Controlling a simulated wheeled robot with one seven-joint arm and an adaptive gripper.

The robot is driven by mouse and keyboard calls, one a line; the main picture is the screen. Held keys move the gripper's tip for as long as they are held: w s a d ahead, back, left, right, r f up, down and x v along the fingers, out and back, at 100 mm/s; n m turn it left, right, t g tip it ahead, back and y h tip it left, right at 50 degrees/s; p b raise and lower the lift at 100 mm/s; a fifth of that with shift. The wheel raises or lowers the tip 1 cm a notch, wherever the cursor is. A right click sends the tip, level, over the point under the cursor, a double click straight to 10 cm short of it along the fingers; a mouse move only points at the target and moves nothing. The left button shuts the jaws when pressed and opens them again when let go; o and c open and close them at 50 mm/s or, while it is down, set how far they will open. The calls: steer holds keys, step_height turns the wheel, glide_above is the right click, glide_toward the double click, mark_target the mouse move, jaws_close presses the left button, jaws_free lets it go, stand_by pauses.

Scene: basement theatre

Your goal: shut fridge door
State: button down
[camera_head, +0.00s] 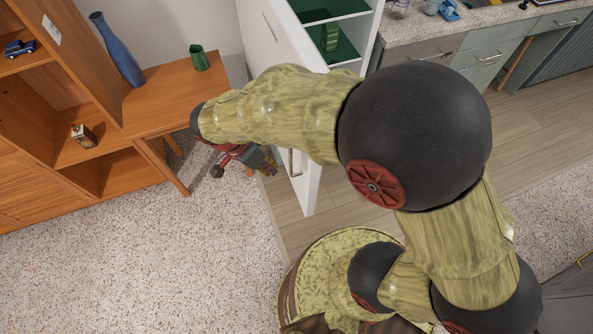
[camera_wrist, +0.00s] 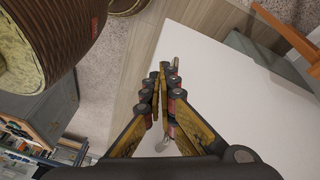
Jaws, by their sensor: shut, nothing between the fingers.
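The white fridge (camera_head: 371,35) stands at the top of the head view, with its green-lined inside showing. Its white door (camera_head: 308,192) stands open toward me, partly hidden by my arm. A handle (camera_head: 291,162) shows on the door's left-facing side. My gripper (camera_head: 268,166) is left of the door, close to that handle. In the wrist view my gripper (camera_wrist: 165,75) is shut and empty in front of the white door panel (camera_wrist: 235,110), near its edge. Whether the fingers touch the door I cannot tell.
A wooden shelf unit (camera_head: 100,110) and desk (camera_head: 172,95) with a blue vase (camera_head: 117,50) and green jug (camera_head: 199,57) stand left. Green-fronted counters (camera_head: 488,58) line the right. Speckled floor (camera_head: 150,270) is clear at lower left.

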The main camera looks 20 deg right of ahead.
steer(key=d+f+m+b, duration=0.2)
steer(key=d+f+m, duration=0.2)
steer(key=d+f, duration=0.4)
steer(key=shift+w+f+m, duration=0.2)
steer(key=shift+f+m, duration=0.1)
steer(key=shift+m, duration=0.1)
steer(key=shift+d, duration=0.1)
stand_by(0.5)
